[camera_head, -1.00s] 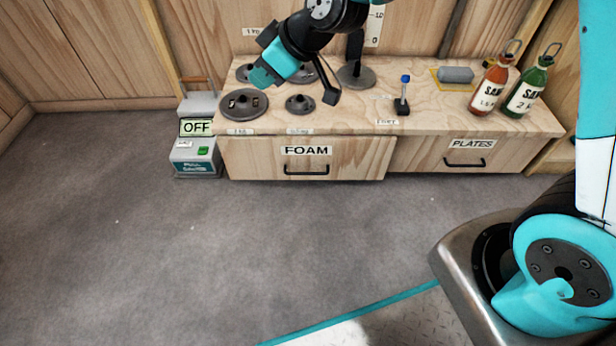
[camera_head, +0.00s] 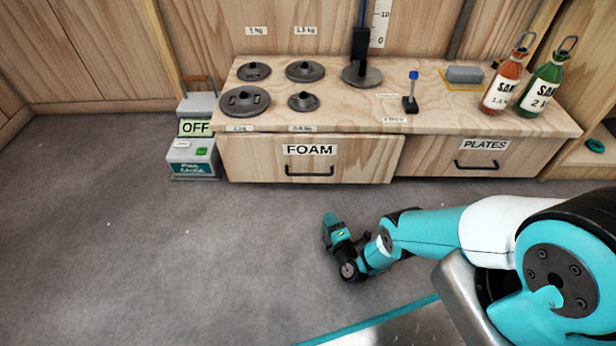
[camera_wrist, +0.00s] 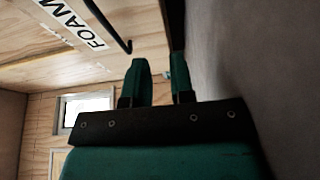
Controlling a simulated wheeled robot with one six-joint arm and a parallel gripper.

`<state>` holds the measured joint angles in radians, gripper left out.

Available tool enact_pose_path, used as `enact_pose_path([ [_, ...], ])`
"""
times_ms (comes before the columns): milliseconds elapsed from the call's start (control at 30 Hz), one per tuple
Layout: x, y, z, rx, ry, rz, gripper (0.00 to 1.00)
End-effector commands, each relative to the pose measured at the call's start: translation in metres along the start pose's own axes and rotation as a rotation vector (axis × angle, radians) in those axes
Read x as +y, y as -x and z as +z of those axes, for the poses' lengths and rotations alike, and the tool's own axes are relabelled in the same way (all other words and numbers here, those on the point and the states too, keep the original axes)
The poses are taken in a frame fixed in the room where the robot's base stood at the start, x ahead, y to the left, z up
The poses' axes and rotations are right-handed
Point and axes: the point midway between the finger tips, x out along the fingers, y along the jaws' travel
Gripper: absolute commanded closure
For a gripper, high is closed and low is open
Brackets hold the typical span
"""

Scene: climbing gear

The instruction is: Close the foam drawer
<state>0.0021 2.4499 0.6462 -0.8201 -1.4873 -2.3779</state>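The foam drawer (camera_head: 250,160) is the left drawer of the wooden bench, with a FOAM label (camera_head: 310,149) and a black bar handle (camera_head: 309,172). Its front stands slightly forward of the plates drawer front, with a dark gap along its top edge. In the wrist view, the drawer front (camera_wrist: 150,40), label (camera_wrist: 70,18) and handle (camera_wrist: 108,25) show at the upper left. My gripper (camera_head: 330,220) is low in front of the drawer, apart from it. In the wrist view its two green fingers (camera_wrist: 162,75) are empty, with a narrow gap between them.
The plates drawer (camera_head: 430,155) is to the right. Weights (camera_head: 245,101), a small blue-topped stand (camera_head: 410,100) and red (camera_head: 502,85) and green (camera_head: 540,88) bottles stand on the bench top (camera_head: 350,115). A scale reading OFF (camera_head: 192,155) stands left. The grey floor (camera_head: 150,260) is clear.

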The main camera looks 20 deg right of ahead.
Motion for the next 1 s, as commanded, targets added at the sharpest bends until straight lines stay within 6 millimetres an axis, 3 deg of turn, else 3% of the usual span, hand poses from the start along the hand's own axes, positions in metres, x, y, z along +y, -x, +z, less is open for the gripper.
enact_pose_path([
  [33,-0.078,0.103,0.008,-0.023,0.035,-0.224,0.78],
  [67,-0.010,0.052,0.011,-0.058,0.071,-0.022,0.78],
  [100,0.049,0.028,-0.008,0.006,0.074,0.149,0.78],
  [133,0.058,0.026,-0.012,0.020,0.075,0.179,0.78],
  [433,0.060,-0.002,-0.016,0.025,0.080,0.192,0.78],
  [800,0.079,-0.086,-0.017,0.022,0.080,0.192,0.78],
  [1000,0.086,-0.121,-0.018,0.020,0.080,0.190,0.78],
])
